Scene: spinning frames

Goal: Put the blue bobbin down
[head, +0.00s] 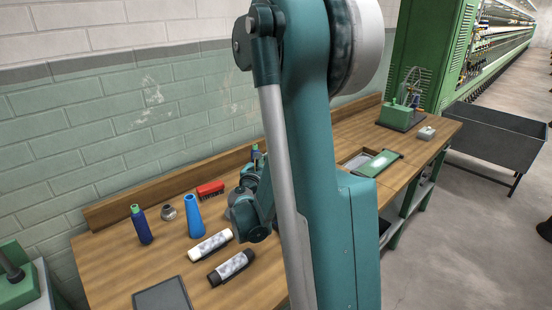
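A small blue piece with a green tip (256,153) shows just beyond the end of my arm, in front of the back board; most of it is hidden. My gripper (251,172) is partly hidden by my own wrist and arm. I cannot tell whether its fingers touch or hold that blue piece. A dark blue bobbin-like piece with a green top (143,227) stands upright on the left of the wooden bench (110,262). A lighter blue cone (193,217) stands upright to its right, apart from my gripper.
A grey metal piece (169,213) and a red brush (210,190) stand near the cone. A white roll (210,245) and a black roll (231,266) lie in front. A dark tray (163,297) is at the near edge. My arm blocks the bench's middle.

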